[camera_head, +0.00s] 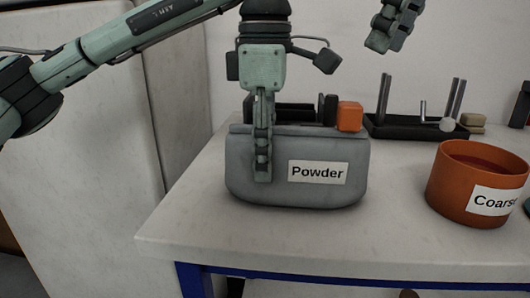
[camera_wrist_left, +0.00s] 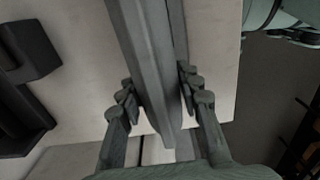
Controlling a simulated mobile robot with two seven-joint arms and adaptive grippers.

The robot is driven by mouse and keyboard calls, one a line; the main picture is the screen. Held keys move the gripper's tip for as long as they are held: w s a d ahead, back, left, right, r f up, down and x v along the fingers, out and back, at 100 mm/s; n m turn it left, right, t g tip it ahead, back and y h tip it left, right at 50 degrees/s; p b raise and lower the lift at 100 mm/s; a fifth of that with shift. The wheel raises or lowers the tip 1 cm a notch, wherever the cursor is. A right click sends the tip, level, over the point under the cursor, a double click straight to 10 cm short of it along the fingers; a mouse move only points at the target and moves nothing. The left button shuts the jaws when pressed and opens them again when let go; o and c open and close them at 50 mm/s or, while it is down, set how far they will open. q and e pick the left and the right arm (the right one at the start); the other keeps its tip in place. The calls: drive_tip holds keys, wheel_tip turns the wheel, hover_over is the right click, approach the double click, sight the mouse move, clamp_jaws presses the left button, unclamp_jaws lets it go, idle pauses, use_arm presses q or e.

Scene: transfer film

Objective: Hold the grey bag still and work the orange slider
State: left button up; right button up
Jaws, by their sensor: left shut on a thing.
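The grey bag (camera_head: 240,190) with a "Powder" label stands upright near the table's left side in the head view. The orange slider (camera_head: 349,116) sits at the right end of its top edge. My left gripper (camera_head: 263,165) comes down from above and is shut on the bag, left of the label. In the left wrist view, the bag (camera_wrist_left: 155,55) runs as a narrow strip between the two fingers of this gripper (camera_wrist_left: 160,95). My right gripper (camera_head: 390,32) hangs above and right of the slider, apart from it; its finger opening cannot be made out.
An orange tub (camera_head: 448,195) labelled "Coars", cut off by the frame, stands to the right. A black tray (camera_head: 400,132) with upright metal rods is behind. The white table (camera_head: 300,235) is clear in front of the bag and between bag and tub.

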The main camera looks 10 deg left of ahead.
use_arm(q)
clamp_jaws()
use_arm(e)
drive_tip(key=c, duration=0.5)
drive_tip(key=shift+w+d+f, duration=0.1)
drive_tip(key=shift+d, duration=0.15)
clamp_jaws()
drive_tip(key=w+d+f+n+g+y, duration=0.25)
drive_tip(key=d+n+y, duration=0.3)
drive_tip(key=d, duration=0.55)
drive_tip(key=n, duration=0.1)
approach(349, 116)
wheel_tip(349, 116, down, 6)
drive_tip(key=w+a, duration=0.1)
drive_tip(key=a, duration=0.1)
drive_tip(key=shift+w+a, duration=0.2)
drive_tip(key=shift+w, duration=0.05)
